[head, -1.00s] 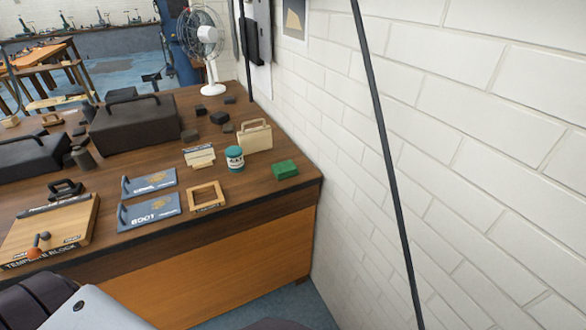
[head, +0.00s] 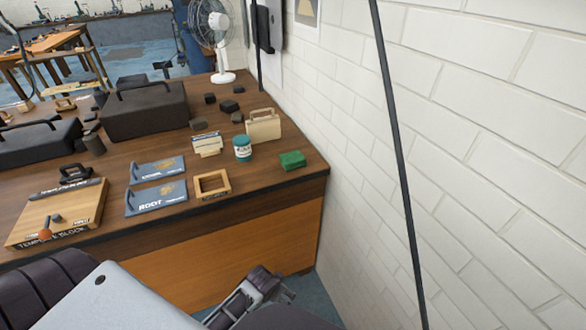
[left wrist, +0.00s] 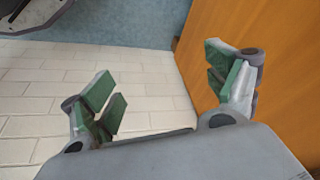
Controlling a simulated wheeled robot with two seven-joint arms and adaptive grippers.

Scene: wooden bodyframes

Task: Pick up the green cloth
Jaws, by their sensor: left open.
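The green cloth (head: 292,160) lies folded as a small block on the workbench top, near its right front corner, in the head view. My left gripper (head: 262,297) is low in front of the bench, below the level of the top and apart from the cloth. In the left wrist view the left gripper (left wrist: 168,90) is open, with green pads wide apart and nothing between them. The cloth does not show in the left wrist view. My right gripper is in neither view.
A teal-labelled jar (head: 242,148) and a wooden frame (head: 212,184) stand left of the cloth. A beige case (head: 263,125) stands behind it. A white brick wall (head: 480,150) runs along the right. The bench's orange front panel (head: 220,250) faces me.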

